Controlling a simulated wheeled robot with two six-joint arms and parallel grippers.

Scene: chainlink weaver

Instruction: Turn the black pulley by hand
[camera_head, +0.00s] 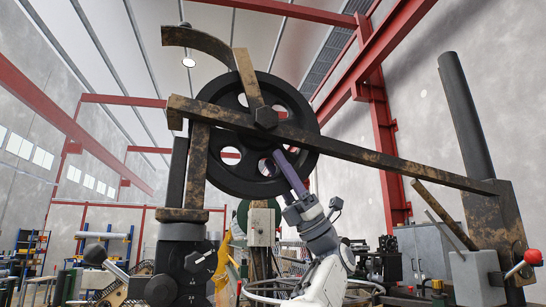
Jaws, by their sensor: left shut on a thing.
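The black pulley (238,183) is a large spoked wheel with round openings, upright in the upper middle of the head view. A rusty bar crosses in front of it, and a dark hexagonal hub (266,117) sits at its middle. My left gripper (276,163) reaches up from below with its purple fingers at the lower right part of the pulley. It is shut on the pulley, near one of the lower openings; the exact contact point is partly hidden by the fingers. My right gripper is not in view.
A long rusty bar (400,163) runs from the pulley to a rusty post (496,225) at right. A dark machine column (180,265) stands at lower left. A lever with a red knob (533,257) sticks out at right. Grey cabinets (425,255) stand behind.

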